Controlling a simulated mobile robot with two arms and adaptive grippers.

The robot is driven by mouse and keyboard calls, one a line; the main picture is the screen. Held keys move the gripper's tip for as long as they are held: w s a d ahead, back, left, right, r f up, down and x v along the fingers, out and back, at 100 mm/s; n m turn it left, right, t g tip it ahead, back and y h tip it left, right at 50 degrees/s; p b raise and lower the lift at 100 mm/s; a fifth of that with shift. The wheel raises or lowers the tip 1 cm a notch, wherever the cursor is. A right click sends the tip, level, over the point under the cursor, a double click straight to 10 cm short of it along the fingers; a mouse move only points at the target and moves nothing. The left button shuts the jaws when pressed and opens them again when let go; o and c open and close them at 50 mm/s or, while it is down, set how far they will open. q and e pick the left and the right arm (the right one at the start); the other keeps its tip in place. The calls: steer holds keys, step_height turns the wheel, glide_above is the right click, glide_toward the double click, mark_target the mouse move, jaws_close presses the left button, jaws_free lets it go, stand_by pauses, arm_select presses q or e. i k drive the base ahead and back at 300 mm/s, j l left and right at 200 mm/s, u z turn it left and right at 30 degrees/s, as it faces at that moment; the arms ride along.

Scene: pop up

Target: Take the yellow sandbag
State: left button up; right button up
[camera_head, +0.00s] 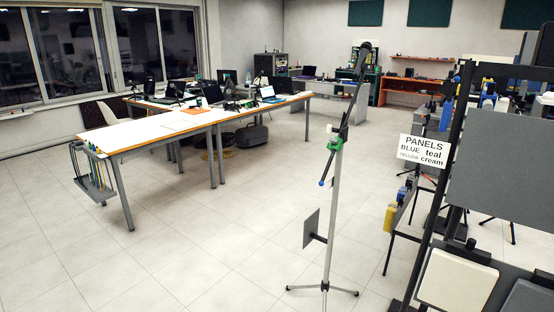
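A small yellow object (390,218), which looks like the yellow sandbag, is right of centre. It sits low at the left end of a dark-framed rack, below a white sign (424,151) reading "PANELS BLUE teal YELLOW cream". Its lower side is near a dark frame leg, and I cannot tell how it is supported. A blue object (446,115) that may be another bag shows higher up, beside the dark upright. Neither of my grippers is in view.
A light stand (333,215) with spread feet stands left of the yellow object. Dark frames with a grey panel (505,160) and a cream panel (457,280) fill the right. A long white table (150,130) stands at left.

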mark_target(390, 212)
steer(key=i+j, duration=0.1)
steer(key=i, duration=0.8)
steer(key=i+j+u, duration=0.1)
steer(key=i, duration=0.85)
steer(key=i+z, duration=0.25)
steer(key=z, duration=0.15)
steer(key=i+j+z, duration=0.2)
steer(key=z, duration=0.15)
steer(key=i+j+z, duration=0.2)
steer(key=z, duration=0.2)
steer(key=i+j+z, duration=0.65)
steer(key=z, duration=0.2)
